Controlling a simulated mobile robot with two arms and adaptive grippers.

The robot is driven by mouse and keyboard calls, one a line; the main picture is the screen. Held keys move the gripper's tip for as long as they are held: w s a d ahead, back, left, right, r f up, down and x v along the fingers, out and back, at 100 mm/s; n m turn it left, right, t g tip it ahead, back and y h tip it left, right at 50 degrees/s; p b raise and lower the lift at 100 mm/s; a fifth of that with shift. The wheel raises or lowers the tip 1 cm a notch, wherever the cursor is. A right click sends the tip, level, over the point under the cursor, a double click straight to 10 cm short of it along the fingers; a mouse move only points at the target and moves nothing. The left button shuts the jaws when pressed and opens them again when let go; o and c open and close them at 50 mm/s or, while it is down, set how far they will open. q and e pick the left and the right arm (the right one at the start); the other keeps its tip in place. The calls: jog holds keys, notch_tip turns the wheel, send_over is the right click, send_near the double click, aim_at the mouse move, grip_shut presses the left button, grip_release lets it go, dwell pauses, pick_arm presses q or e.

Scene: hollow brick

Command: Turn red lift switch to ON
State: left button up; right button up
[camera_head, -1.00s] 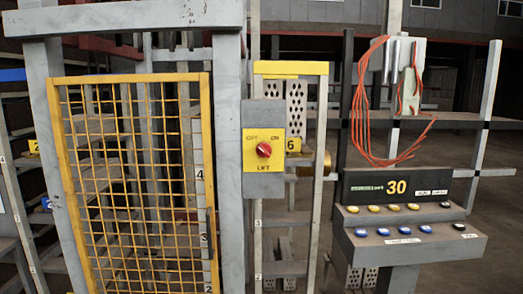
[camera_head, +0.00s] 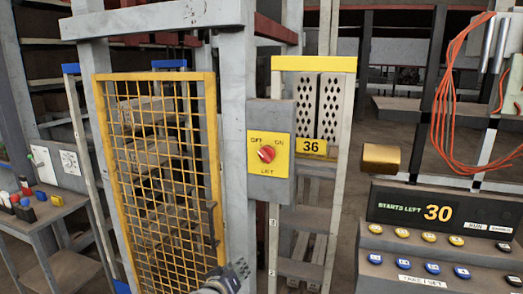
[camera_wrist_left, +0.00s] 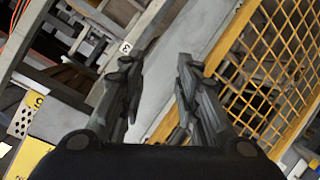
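The red lift switch (camera_head: 266,153) is a round knob on a yellow plate (camera_head: 269,170) marked OFF at left, ON at right and LIFT below. The plate is on a grey box (camera_head: 285,115) fixed to a grey post. A pale mark on the knob seems to be on its left side, but it is too small to read surely. My left gripper (camera_head: 222,282) enters at the bottom edge, below and left of the switch and apart from it. In the left wrist view my left gripper (camera_wrist_left: 161,68) is open and empty. My right gripper is out of view.
A yellow mesh gate (camera_head: 160,180) stands left of the switch. A sloped console (camera_head: 440,250) with several buttons and a "STARTS LEFT 30" display (camera_head: 415,211) is at the right. A brass-coloured block (camera_head: 381,158) stands behind it. A bench (camera_head: 45,215) is at far left.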

pick_arm(q)
notch_tip(320, 180, up, 19)
jog(key=w+d+t+h+p, duration=0.1)
jog(key=d+t, duration=0.1)
jog(key=n+t+h+p, duration=0.1)
jog(key=t, duration=0.1)
send_near(263, 158)
jog(key=p+x, duration=0.3)
jog(key=x, duration=0.4)
jog(key=shift+w+d+r, duration=0.15)
jog(key=shift+w, duration=0.05)
jog(key=shift+w+d, duration=0.15)
jog(key=shift+w, duration=0.4)
jog(key=c, duration=0.6)
grip_shut()
